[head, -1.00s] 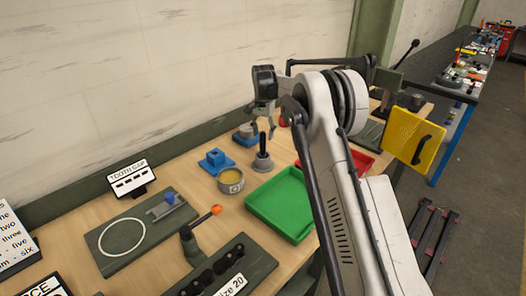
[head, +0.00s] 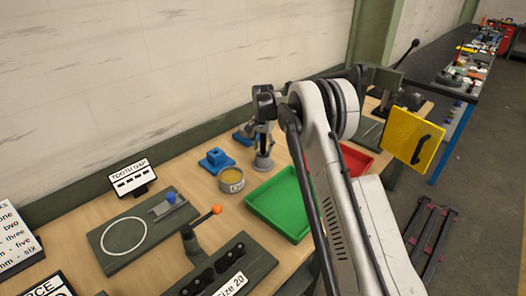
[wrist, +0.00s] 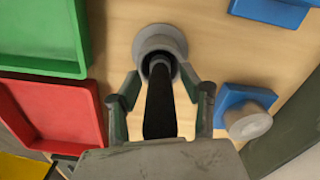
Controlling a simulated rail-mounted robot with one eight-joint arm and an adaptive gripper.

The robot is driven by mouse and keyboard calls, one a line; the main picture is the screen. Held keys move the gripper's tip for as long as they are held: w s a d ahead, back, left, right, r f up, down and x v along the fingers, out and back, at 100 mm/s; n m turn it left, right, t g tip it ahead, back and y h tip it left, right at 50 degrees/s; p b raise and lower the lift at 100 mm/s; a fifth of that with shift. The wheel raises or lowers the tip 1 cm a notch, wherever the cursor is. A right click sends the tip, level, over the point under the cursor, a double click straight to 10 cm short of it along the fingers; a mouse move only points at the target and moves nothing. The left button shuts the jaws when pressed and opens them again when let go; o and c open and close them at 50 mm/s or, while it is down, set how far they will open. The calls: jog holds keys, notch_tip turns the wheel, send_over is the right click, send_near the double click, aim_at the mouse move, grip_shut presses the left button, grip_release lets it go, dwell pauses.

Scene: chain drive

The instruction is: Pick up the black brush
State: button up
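The black brush (wrist: 160,110) stands upright in a round grey holder (wrist: 160,38), its dark handle pointing up toward the wrist camera. In the head view the grey holder (head: 263,164) stands on the wooden bench, and my gripper largely hides the brush. My gripper (wrist: 163,92) is open, with one finger on each side of the handle and visible gaps between. It also shows in the head view (head: 263,148), pointing down just above the holder.
A green tray (head: 286,204) and a red tray (wrist: 58,108) lie beside the holder. A blue block with a grey cylinder (wrist: 247,113), another blue block (head: 214,160) and a tin of yellow stuff (head: 231,181) stand close by. The wall is behind.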

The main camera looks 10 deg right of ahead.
grip_shut()
jog(key=shift+r, duration=0.15)
